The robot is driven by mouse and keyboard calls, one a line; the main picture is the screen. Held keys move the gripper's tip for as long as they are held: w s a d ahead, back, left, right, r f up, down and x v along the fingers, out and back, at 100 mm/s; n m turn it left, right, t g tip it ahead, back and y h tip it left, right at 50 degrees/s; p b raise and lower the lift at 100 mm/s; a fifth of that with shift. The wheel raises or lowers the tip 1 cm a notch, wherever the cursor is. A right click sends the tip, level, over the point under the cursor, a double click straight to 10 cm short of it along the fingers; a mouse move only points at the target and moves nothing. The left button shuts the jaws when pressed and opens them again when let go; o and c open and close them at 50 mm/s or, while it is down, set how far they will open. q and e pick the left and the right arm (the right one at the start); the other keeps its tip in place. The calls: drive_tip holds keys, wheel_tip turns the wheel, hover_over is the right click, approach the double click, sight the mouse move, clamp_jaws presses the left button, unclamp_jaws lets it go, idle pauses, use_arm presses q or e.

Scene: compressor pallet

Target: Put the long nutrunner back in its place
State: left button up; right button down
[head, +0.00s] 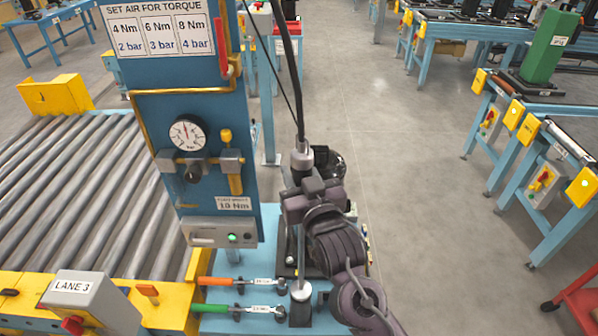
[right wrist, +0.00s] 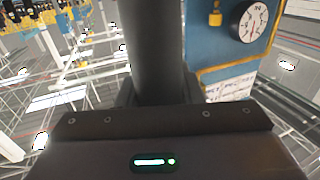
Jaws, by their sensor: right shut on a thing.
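The long nutrunner (head: 301,160) is upright, with a grey collar and a black hose running up from its top. My right gripper (head: 311,203) is shut on its body, beside the blue gauge panel. A thin shaft runs down below the gripper to a grey end (head: 301,291) over a small black block (head: 300,315) on the blue bench. I cannot tell whether the end is in the block or above it. In the right wrist view the nutrunner's dark cylinder (right wrist: 166,50) stands between the jaws. My left gripper is not in view.
The gauge panel (head: 225,105) stands close left of the nutrunner. An orange-red-handled wrench (head: 240,281) and a green-handled wrench (head: 237,309) lie on the blue bench (head: 270,222). A roller conveyor (head: 80,190) is at the left. Open floor lies to the right.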

drive_tip(key=shift+f+b, duration=0.6)
drive_tip(key=shift+f, duration=0.2)
idle(0.4)
drive_tip(key=c, duration=0.9)
unclamp_jaws()
drive_tip(key=shift+s, duration=0.1)
drive_tip(key=shift+f, duration=0.35)
drive_tip(key=shift+s+d, duration=0.15)
drive_tip(key=shift+s, duration=0.15)
drive_tip(key=b+v, duration=0.2)
drive_tip(key=v, duration=0.5)
drive_tip(key=shift+r, duration=0.25)
